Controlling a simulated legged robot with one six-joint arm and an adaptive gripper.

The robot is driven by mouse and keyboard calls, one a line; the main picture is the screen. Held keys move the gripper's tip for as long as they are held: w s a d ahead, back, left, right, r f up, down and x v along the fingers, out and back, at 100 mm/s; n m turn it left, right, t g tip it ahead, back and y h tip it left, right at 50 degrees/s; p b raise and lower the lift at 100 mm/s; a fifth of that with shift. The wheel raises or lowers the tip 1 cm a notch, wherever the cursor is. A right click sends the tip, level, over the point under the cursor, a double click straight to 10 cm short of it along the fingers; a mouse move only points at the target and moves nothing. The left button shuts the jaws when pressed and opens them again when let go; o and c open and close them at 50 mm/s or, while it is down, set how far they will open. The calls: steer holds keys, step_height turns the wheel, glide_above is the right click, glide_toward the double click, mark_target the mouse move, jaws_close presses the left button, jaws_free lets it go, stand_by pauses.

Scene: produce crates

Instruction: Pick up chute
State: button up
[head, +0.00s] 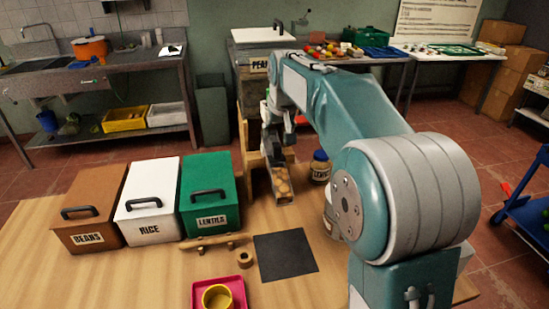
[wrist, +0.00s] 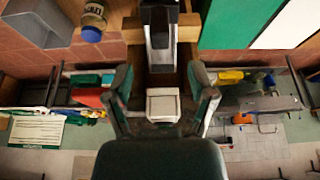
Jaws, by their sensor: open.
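The chute (head: 283,188) is a sloping grey trough with a brown patterned bed, on the front of a wooden stand (head: 257,178) in the head view. In the wrist view a dark and pale channel that looks like the chute (wrist: 161,50) runs down the middle between wooden posts. My gripper (head: 273,138) is above the chute's upper part in the head view. In the wrist view its fingers (wrist: 163,100) are open and spread, with a pale block between them. I cannot tell whether they touch anything. My arm hides part of the stand.
Brown beans (head: 88,215), white rice (head: 147,205) and green lentils (head: 208,195) boxes stand left of the stand. A jar (head: 320,168) stands to the right. A wooden piece (head: 207,242), ring (head: 244,259), dark mat (head: 285,256) and pink tray (head: 205,294) lie in front.

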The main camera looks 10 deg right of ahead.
mark_target(276, 144)
steer(key=x, duration=0.7)
steer(key=shift+w+a+f, duration=0.1)
steer(key=shift+w, duration=0.15)
jaws_close()
